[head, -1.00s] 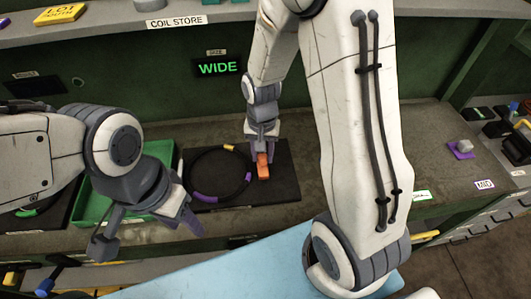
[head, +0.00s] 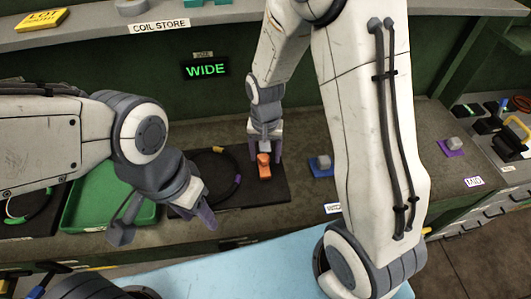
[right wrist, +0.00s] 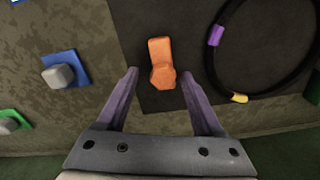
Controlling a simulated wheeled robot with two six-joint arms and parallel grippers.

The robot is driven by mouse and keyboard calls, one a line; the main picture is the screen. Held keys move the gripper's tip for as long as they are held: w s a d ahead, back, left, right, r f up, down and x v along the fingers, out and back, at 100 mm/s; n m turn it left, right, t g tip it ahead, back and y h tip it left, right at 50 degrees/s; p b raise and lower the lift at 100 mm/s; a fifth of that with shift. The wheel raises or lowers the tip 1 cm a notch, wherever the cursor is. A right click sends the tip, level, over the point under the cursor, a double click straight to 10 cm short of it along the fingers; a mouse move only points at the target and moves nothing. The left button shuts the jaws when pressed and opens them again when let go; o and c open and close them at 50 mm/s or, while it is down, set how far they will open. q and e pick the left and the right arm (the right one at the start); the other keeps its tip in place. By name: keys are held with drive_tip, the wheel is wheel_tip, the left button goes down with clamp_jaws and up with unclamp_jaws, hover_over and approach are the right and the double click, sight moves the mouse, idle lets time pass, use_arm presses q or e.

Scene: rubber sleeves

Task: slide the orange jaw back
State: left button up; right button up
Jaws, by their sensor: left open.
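The orange jaw (head: 264,166) stands on the right part of a black plate (head: 255,195). In the right wrist view, the jaw (right wrist: 161,62) is an orange block with a six-sided knob. My right gripper (head: 265,147) is open at the jaw; in the right wrist view its purple fingertips (right wrist: 160,72) stand apart on either side of the knob, with gaps. A black ring (head: 222,151) with purple and yellow bands lies left of the jaw, partly hidden by my left arm. My left gripper (head: 205,214) is open over the plate's front left, holding nothing visible.
A green tray (head: 85,205) lies left of the plate. A blue pad (head: 321,170) with a grey knob is to the right, and a purple pad (head: 452,149) further right. A lit sign (head: 206,69) reads WIDE. A light blue surface (head: 235,270) is in front.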

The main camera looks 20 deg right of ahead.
sight(265, 157)
wheel_tip(265, 157, up, 10)
drive_tip(key=b, duration=0.1)
drive_tip(key=shift+r+b, duration=0.25)
drive_tip(key=shift+b, duration=0.05)
idle(0.5)
